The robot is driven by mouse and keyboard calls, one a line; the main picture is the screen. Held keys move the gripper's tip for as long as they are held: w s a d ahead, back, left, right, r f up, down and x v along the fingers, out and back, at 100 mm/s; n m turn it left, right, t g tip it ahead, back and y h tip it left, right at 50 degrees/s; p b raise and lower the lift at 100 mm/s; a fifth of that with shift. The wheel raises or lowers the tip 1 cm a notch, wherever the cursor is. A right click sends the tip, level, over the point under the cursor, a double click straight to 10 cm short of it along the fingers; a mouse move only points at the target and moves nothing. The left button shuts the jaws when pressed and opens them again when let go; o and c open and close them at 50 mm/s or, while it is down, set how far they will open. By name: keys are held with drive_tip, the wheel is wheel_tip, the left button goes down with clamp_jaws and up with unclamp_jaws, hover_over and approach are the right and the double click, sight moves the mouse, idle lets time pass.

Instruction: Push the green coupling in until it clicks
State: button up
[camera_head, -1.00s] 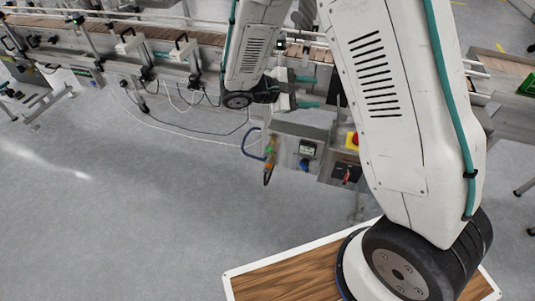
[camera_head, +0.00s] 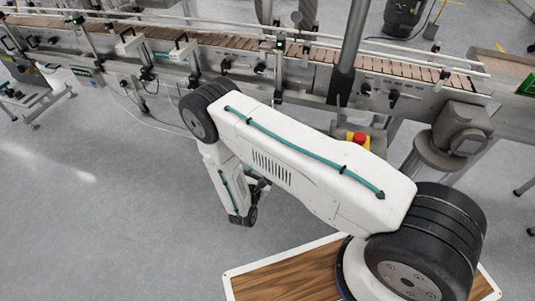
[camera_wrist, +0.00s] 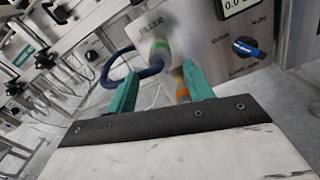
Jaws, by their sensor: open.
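The green coupling (camera_wrist: 160,48) shows in the wrist view as a blurred green band on a pale fitting at the front of the filler panel (camera_wrist: 213,42). A dark blue hose (camera_wrist: 122,62) curves beside it to the left. An orange-banded fitting (camera_wrist: 181,88) hangs lower, partly hidden by the right finger. My gripper (camera_wrist: 160,72) is open, its two teal fingers apart and pointing towards the panel. The green coupling appears just beyond the fingertips, between them in the picture. I cannot tell how deep the coupling sits. My arm hides it in the head view.
A blue-handled selector switch (camera_wrist: 246,47) and a display (camera_wrist: 236,5) are on the panel at the right. A red emergency button (camera_head: 358,139) shows past my arm. The conveyor (camera_head: 300,52) runs across the back. The grey floor (camera_head: 100,200) at left is clear.

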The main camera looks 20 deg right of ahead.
drive_tip(key=x, duration=0.7)
